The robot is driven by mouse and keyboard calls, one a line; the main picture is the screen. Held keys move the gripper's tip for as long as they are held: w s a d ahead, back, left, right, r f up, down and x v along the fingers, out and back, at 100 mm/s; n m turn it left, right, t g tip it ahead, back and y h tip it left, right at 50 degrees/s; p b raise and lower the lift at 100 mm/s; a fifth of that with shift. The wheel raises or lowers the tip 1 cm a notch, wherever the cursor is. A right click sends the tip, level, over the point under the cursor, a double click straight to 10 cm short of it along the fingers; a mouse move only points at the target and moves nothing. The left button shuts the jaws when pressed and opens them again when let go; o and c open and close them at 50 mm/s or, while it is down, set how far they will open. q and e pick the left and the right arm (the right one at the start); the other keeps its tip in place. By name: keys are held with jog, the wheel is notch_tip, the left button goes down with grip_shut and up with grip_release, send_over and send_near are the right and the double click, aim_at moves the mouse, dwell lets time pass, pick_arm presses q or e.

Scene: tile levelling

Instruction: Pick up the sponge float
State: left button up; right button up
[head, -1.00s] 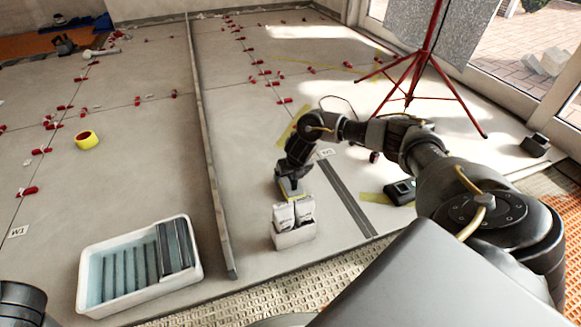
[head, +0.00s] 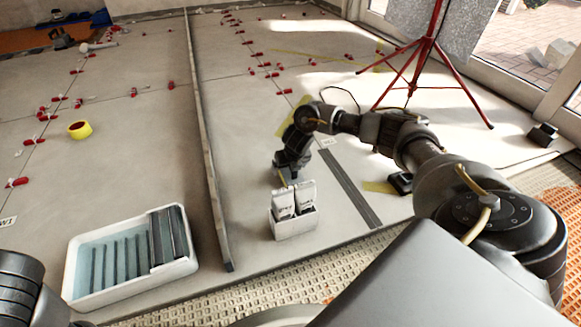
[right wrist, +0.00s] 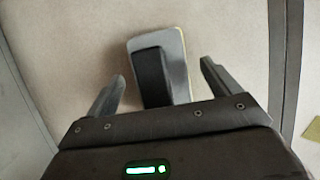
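The sponge float shows in the right wrist view as a pale grey pad with a yellowish edge (right wrist: 178,58) and a black handle. It lies on the floor. My right gripper (right wrist: 162,75) is open, with one finger to each side of the float; its near end is hidden by the gripper body. I cannot tell how far the fingertips are above the handle. In the head view my right gripper (head: 287,172) points down behind the white box, and little of the float can be made out there. My left gripper is not in view; only part of that arm shows at lower left.
A white box with two bags (head: 293,228) stands just in front of my right gripper. A long bar (head: 207,150) lies left of it. A white wash tub (head: 115,300) is at lower left. A red tripod (head: 428,45) stands at back right.

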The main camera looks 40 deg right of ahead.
jog(key=c, duration=1.2)
jog(key=shift+o, duration=0.2)
